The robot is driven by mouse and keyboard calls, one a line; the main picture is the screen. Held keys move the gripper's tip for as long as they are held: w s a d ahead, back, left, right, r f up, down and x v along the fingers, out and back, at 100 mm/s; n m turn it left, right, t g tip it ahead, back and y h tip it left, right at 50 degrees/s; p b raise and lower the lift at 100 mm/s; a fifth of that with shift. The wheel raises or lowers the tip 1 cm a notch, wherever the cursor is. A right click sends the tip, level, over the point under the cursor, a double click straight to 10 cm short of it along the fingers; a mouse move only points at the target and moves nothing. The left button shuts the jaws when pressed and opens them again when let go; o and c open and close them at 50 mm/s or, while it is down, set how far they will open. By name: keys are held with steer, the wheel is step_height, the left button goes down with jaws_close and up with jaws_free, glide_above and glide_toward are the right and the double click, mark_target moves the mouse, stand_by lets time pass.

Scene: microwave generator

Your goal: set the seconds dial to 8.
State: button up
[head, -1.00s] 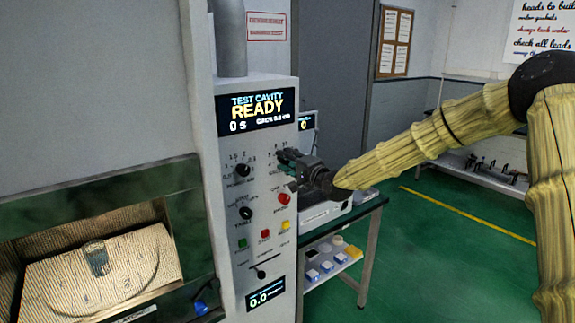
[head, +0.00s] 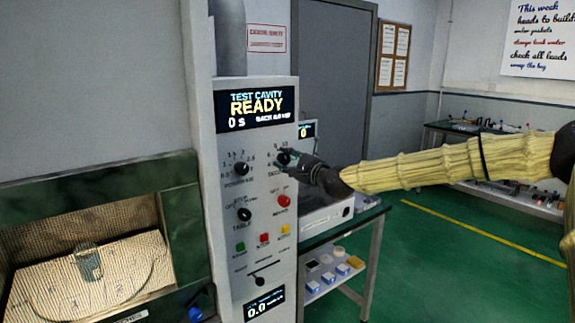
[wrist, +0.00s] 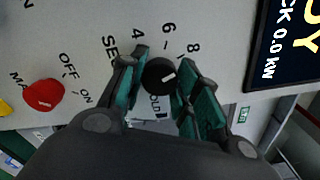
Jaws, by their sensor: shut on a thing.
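The seconds dial is a round black knob on the white control panel; it shows in the wrist view (wrist: 158,75) between my fingertips, with the numbers 4, 6 and 8 printed around it. A short white mark shows on its face, on the side towards the 8; its exact reading is unclear. My gripper (head: 288,160) is shut on this dial at the panel's right side, and it also shows in the wrist view (wrist: 160,84). In the head view the gripper mostly hides the dial. The display (head: 257,105) reads READY and 0 S.
Another black knob (head: 241,169) is left of the gripper, and a table knob (head: 244,214) is lower. A red button (head: 284,201) lies just below the gripper. The open cavity (head: 90,240) holding a glass is at left. A bench (head: 345,230) stands behind.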

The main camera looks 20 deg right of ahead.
stand_by(0.3)
steer(key=o, duration=1.1)
steer(key=shift+d, duration=0.1)
steer(key=shift+c, duration=0.2)
steer(key=shift+s, duration=0.1)
steer(key=v, duration=1.1)
steer(key=shift+s+d, duration=0.15)
steer(key=shift+s, duration=0.2)
